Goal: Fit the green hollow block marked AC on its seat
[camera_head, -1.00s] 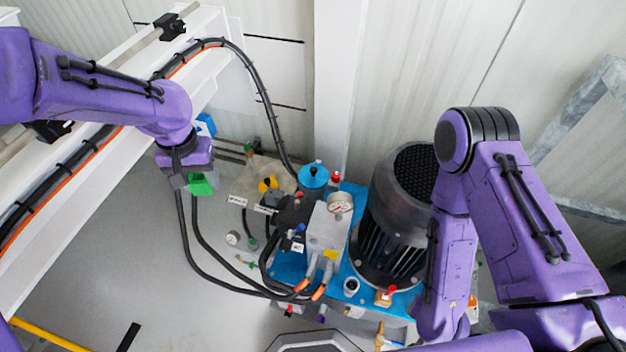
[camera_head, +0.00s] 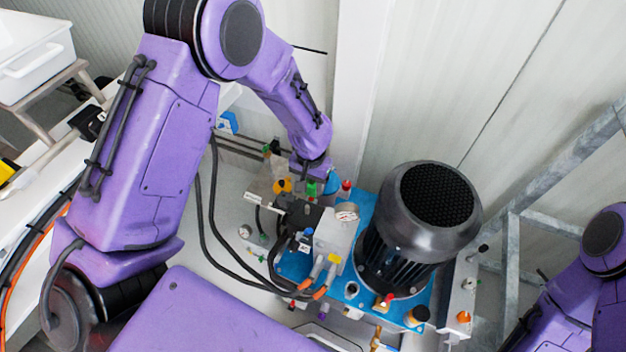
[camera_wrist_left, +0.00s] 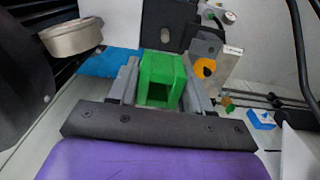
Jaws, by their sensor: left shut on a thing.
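The green hollow block (camera_wrist_left: 160,80) is held between the two grey fingers of my left gripper (camera_wrist_left: 162,92) in the left wrist view, its opening facing the camera. The AC mark cannot be read. In the head view the block (camera_head: 311,188) is a small green patch below my left gripper (camera_head: 311,180), over the dark valve block (camera_head: 299,215) of the pump unit. I cannot tell which part is its seat, nor whether the block touches anything below. My right arm (camera_head: 560,310) shows at the right edge, but its gripper is out of view.
The motor (camera_head: 418,220) stands tall right of my left gripper. A pressure gauge (camera_head: 346,212) sits on the grey manifold (camera_head: 333,238). Black hoses (camera_head: 215,230) loop at the left.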

